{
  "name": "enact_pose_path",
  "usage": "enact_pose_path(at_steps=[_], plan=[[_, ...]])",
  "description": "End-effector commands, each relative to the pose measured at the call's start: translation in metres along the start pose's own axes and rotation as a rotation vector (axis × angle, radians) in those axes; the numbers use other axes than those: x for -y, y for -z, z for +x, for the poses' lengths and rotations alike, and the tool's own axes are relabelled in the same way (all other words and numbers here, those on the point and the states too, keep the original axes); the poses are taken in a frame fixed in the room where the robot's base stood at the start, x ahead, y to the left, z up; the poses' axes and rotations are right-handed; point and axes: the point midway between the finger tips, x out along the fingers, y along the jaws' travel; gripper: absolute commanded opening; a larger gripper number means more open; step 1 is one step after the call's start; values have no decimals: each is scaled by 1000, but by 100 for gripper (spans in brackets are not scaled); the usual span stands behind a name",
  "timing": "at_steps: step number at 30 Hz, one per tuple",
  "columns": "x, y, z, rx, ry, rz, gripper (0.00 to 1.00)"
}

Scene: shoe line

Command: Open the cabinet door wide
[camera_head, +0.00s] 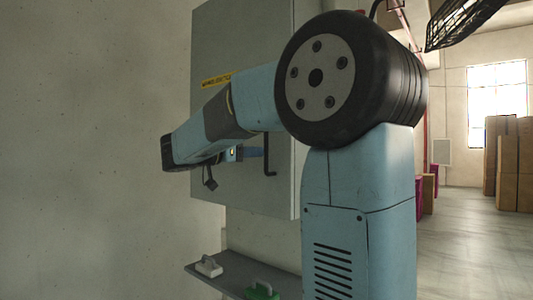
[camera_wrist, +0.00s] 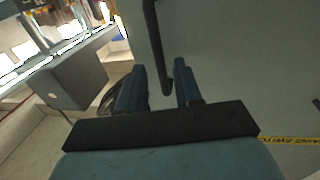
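The grey cabinet (camera_head: 240,45) hangs on the wall, and its door looks shut, with part of it hidden behind my arm. The door carries a dark bar handle (camera_head: 269,160) with a bent lower end. The handle also shows in the wrist view (camera_wrist: 153,40), running down between my fingers. My gripper (camera_head: 255,152) is at the handle, seen from the side in the head view. In the wrist view my gripper (camera_wrist: 160,72) has its two blue fingers apart, one on each side of the bar, with gaps visible. It does not look clamped.
A shelf (camera_head: 230,272) below the cabinet holds a white object (camera_head: 208,266) and a green object (camera_head: 262,291). A yellow label (camera_head: 216,80) is on the door. Stacked boxes (camera_head: 510,165) stand far right, with open floor (camera_head: 460,240) before them.

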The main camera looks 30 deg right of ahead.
Motion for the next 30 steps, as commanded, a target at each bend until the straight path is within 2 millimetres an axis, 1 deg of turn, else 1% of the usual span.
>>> enact_pose_path(at_steps=[1, 3, 9, 15, 23, 24, 30], plan=[[-1, 0, 9, 0, -3, 0, 34], [-1, 0, 21, 1, -3, 0, 34], [0, 0, 47, 1, -1, 0, 34], [0, 0, 58, 1, -1, 0, 34], [-1, 0, 60, 1, -2, -1, 34], [-1, 0, 60, 1, -2, -1, 33], [-1, 0, 60, 1, -2, -1, 14]])
